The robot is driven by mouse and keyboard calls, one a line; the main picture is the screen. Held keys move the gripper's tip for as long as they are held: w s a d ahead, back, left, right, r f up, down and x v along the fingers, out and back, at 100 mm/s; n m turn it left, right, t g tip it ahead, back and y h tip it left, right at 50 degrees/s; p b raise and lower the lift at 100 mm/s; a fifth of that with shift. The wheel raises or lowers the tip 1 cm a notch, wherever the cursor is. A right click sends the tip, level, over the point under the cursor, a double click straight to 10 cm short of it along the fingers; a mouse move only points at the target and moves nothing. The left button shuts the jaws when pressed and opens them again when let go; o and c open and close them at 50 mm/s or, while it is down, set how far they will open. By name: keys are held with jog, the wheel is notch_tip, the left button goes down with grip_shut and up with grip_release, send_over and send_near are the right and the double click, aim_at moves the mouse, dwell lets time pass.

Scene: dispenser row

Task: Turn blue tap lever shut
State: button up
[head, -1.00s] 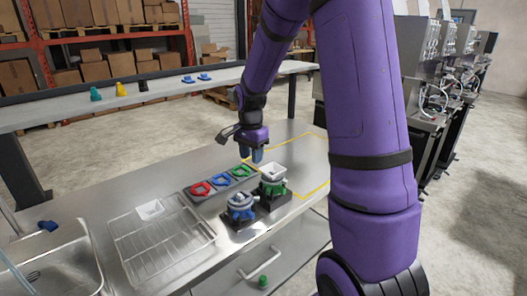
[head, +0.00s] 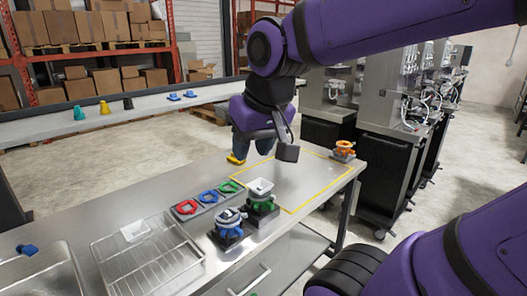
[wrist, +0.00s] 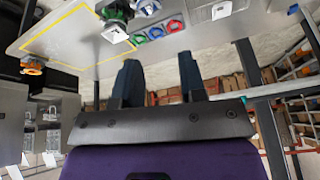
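A dispenser with a blue collar and tap part (head: 228,232) stands on a dark base near the counter's front edge. It shows partly at the top of the wrist view (wrist: 148,6); I cannot make out its lever's angle. Beside it, to the right, stands a dispenser with a green collar and white square hopper (head: 262,203). My gripper (head: 251,147) is above the far side of the counter, behind both dispensers and apart from them. In the wrist view its two dark fingers (wrist: 160,80) are spread with nothing between them.
A grey tray (head: 207,209) holds red, blue and green rings. A wire rack (head: 150,262) and sink (head: 40,275) are at left. The yellow-outlined area (head: 300,185) looks clear.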

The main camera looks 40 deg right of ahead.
jog(key=s, duration=0.1)
jog(key=s+n, duration=0.1)
jog(key=s+a+n, duration=0.1)
jog(key=s, duration=0.1)
jog(key=shift+r+t, duration=0.15)
jog(key=shift+t, duration=0.15)
jog(key=shift+o, duration=0.4)
jog(key=shift+o, duration=1)
